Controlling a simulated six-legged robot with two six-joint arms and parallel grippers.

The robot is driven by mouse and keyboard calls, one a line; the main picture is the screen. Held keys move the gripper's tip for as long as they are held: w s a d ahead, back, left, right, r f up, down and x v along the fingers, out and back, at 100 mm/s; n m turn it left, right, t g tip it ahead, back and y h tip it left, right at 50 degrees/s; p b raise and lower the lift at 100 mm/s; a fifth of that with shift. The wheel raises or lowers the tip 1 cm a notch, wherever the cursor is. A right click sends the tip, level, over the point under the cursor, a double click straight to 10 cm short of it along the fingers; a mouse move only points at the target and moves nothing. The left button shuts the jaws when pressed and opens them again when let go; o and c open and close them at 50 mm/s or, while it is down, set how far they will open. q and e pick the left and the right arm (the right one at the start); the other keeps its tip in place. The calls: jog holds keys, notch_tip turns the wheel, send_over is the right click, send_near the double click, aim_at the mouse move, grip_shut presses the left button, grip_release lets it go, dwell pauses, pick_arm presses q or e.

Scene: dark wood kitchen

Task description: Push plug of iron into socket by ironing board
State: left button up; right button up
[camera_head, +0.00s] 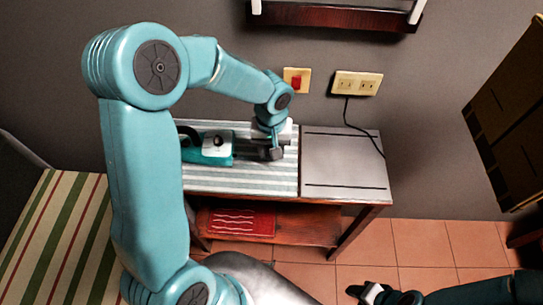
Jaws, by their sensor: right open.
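A teal iron (217,150) lies on the striped ironing board (240,182). A cream double socket (357,84) is on the wall above the board's right end. A dark cord (347,112) hangs from the socket's lower left and runs down to the board's right edge; I cannot make out a plug at its end. My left gripper (268,153) is low over the board, just right of the iron; its fingers are too small and dark to tell open from shut. My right gripper (364,291) is open at the bottom edge, over the floor, far from the socket.
A cream plate with a red switch (296,80) is left of the socket. A grey metal panel (340,163) forms the board's right end. A red folded cloth (241,221) lies on the shelf below. A wall shelf (335,15) hangs above. Tiled floor (420,243) is open at right.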

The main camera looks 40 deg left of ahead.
pick_arm(q)
notch_tip(320, 180, up, 15)
jog(key=shift+r, duration=0.2)
